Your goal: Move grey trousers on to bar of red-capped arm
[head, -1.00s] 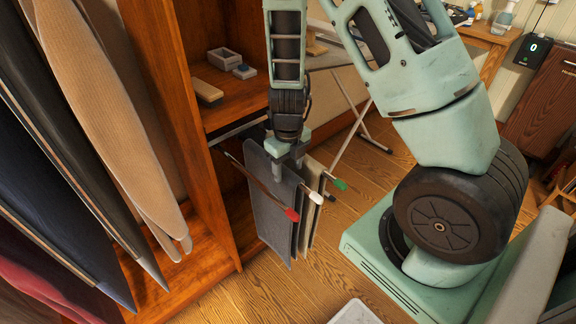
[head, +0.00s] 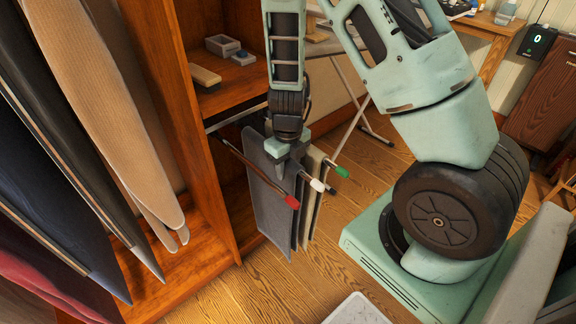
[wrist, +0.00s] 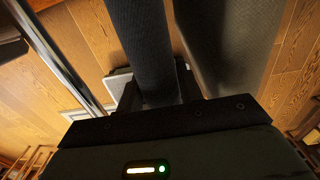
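The grey trousers (head: 268,205) hang folded beside a pale beige pair (head: 312,205) on the rack. The bare bar of the red-capped arm (head: 250,168) crosses in front of the grey trousers; its red cap (head: 292,202) points toward me. The grey trousers seem to hang on the white-capped arm (head: 317,185), but their support is partly hidden. My gripper (head: 284,168) is at the top of the grey trousers. In the wrist view, the grey cloth (wrist: 140,45) runs between my fingers (wrist: 160,92), which look apart; firm contact is not clear.
Green-capped (head: 342,172) and black-capped (head: 330,190) arms stick out close to the right. A wooden wardrobe (head: 180,110) stands left, with hanging clothes (head: 100,130) nearer me. A white tray (head: 357,308) lies on the floor.

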